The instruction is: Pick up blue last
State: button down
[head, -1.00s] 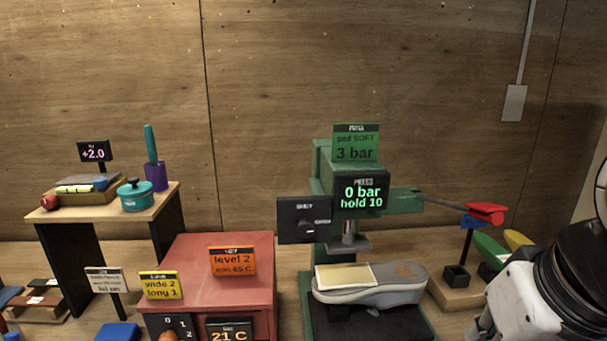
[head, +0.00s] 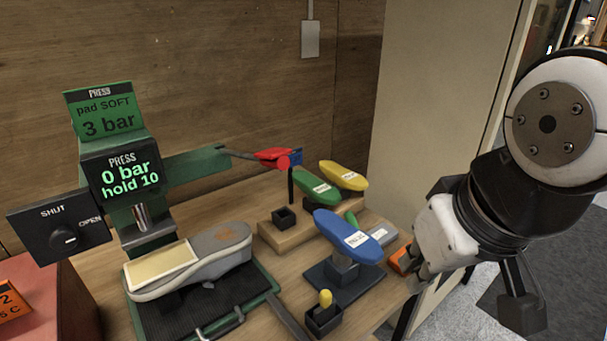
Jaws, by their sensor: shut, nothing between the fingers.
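The blue last (head: 347,236) is a shoe-shaped form with a white label. It sits raised on a dark stand with a flat base, right of the press in the head view. My gripper (head: 415,281) is just right of and below the blue last, apart from it as far as I can see. It is shut and empty, and its fingertips are partly hidden by its own body. A green last (head: 317,188) and a yellow last (head: 344,176) stand behind the blue one on a wooden rack.
The green press (head: 113,190) stands left with a grey sole (head: 217,250) on its bed. Its lever with a red grip (head: 272,156) reaches toward the lasts. A small black cup (head: 323,318) with a yellow-topped item stands in front. An orange object (head: 400,259) lies by my gripper.

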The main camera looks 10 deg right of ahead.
aim_at(350, 242)
jog(key=i+j+u, duration=0.15)
jog(key=u, duration=0.2)
jog(key=i+j+u, duration=0.2)
jog(key=u, duration=0.2)
